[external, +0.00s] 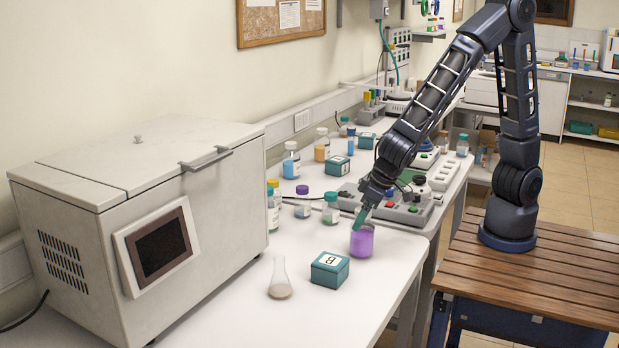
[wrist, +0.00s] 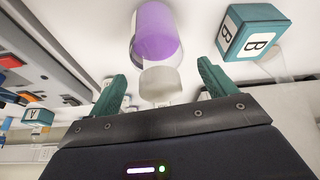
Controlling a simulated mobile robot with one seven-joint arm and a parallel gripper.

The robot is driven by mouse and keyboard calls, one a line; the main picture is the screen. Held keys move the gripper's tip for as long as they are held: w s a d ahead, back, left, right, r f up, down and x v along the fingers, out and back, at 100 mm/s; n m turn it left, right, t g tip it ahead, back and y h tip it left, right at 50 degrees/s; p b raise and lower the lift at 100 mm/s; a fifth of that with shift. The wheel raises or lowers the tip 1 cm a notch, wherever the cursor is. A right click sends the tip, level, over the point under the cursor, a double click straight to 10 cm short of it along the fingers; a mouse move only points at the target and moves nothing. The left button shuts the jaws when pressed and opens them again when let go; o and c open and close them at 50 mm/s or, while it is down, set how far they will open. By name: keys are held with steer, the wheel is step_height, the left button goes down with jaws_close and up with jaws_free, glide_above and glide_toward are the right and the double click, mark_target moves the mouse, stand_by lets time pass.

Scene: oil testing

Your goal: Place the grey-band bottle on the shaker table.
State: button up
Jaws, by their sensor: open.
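A vessel of purple liquid (external: 361,241) stands upright on the white bench. In the wrist view the purple vessel (wrist: 158,35) has a pale translucent upper part pointing toward my gripper. I cannot make out a grey band on it, so I cannot tell whether it is the grey-band bottle. My gripper (external: 363,214) is just above it. In the wrist view its teal fingers (wrist: 160,72) are apart, with the pale upper part between or just beyond their tips and no clear contact. A ridged pale platform (external: 443,174) behind the arm may be the shaker table; I cannot tell for sure.
A teal cube marked B (external: 329,270) and a conical flask (external: 281,278) stand close by. A large grey-white machine (external: 150,220) fills the left. Several capped bottles (external: 331,208) stand behind. A control panel (external: 408,212) with coloured buttons lies beside the gripper.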

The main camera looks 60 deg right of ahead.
steer(key=v, duration=0.9)
steer(key=shift+r, duration=0.25)
steer(key=shift+d, duration=0.1)
steer(key=w+d+r+m, duration=0.1)
steer(key=d+r, duration=0.3)
steer(key=d, duration=0.7)
steer(key=w+d+r, duration=0.1)
steer(key=d+r, duration=0.3)
steer(key=d, duration=0.8)
steer(key=s+d+r, duration=0.2)
steer(key=s+d, duration=0.9)
steer(key=d, duration=0.4)
steer(key=shift+s+d+r+m+h, duration=0.25)
steer(key=shift+d+r+m+h, duration=0.05)
steer(key=shift+d+r+m, duration=0.1)
